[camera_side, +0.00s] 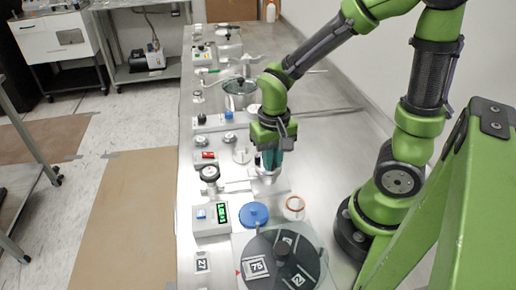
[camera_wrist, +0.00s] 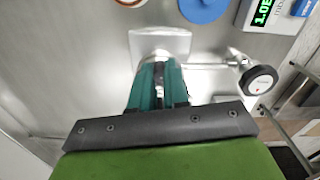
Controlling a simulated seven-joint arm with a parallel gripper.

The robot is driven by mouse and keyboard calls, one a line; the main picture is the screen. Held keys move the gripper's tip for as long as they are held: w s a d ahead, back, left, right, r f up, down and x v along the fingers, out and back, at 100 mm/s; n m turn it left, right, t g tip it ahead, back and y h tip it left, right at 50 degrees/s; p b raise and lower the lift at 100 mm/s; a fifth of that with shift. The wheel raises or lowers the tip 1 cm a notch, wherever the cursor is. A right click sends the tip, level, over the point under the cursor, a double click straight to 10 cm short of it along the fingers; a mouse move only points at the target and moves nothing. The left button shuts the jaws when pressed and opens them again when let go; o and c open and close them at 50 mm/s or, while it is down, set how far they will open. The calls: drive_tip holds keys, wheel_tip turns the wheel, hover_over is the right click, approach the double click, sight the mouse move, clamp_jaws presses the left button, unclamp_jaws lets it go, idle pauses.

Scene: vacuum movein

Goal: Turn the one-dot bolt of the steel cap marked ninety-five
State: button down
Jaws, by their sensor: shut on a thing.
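My gripper (camera_side: 268,170) points down with its teal fingers shut at the top of a small steel fitting (camera_side: 265,179). In the wrist view the teal fingers (camera_wrist: 160,66) are close together over the same steel fitting, which stands at a pale square plate (camera_wrist: 172,42). The gripped part looks like a bolt, but the fingers hide most of it. I cannot make out a dot on it or the number ninety-five on any cap.
A round dark disc (camera_side: 262,247) with number tags, a blue lid (camera_side: 254,213) and a copper-coloured ring (camera_side: 294,204) lie nearer the camera. A display box (camera_side: 211,220) and a round gauge (camera_side: 210,173) stand left. A steel pot (camera_side: 240,92) stands farther back.

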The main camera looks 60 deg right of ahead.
drive_tip(key=m, duration=0.5)
drive_tip(key=shift+m, duration=0.4)
idle(0.4)
drive_tip(key=c, duration=1.1)
unclamp_jaws()
wheel_tip(320, 180, up, 17)
